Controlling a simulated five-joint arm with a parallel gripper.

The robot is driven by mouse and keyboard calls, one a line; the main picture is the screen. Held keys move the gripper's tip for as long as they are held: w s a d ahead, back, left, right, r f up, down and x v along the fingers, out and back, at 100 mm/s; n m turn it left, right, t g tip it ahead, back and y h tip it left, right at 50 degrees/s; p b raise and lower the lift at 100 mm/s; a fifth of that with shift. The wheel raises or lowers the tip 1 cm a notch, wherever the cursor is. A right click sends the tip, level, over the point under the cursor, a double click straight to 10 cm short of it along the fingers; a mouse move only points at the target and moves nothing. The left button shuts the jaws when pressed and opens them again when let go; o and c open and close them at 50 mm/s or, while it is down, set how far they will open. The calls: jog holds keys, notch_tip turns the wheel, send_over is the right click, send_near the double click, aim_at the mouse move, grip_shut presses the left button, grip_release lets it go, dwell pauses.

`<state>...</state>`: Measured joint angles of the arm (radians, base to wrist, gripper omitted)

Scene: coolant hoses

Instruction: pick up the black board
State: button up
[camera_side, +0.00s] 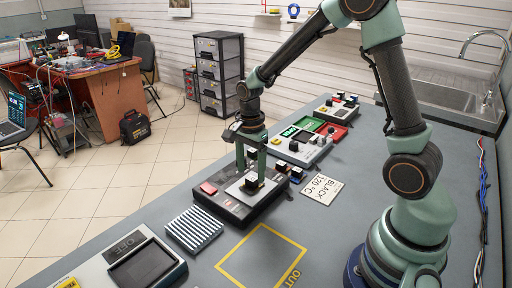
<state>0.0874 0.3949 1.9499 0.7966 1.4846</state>
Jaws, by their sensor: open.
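My gripper (251,172) points down over a dark station (232,208) near the middle of the bench, its two green fingers apart. A light grey square plate (236,190) lies on this station. A small black block (251,183) with a pale patch stands on the plate, just below and between the fingertips; I cannot tell whether they touch it. No piece is plainly recognisable as the black board; it may be among the small dark parts here. A white card (322,188) reading "BLACK 120 °C" lies to the right.
A red pad (208,188) sits on the station's left. Small dark parts (297,174) stand right of it. A ribbed grey block (193,229), a yellow "OUT" outline (237,252) and a grey device (118,260) are in front. Grey, green and red units (301,148) stand behind.

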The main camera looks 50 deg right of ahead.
aim_at(251, 179)
jog(key=shift+s+f, duration=0.1)
jog(key=shift+f, duration=1.4)
jog(key=shift+c, duration=0.3)
grip_shut()
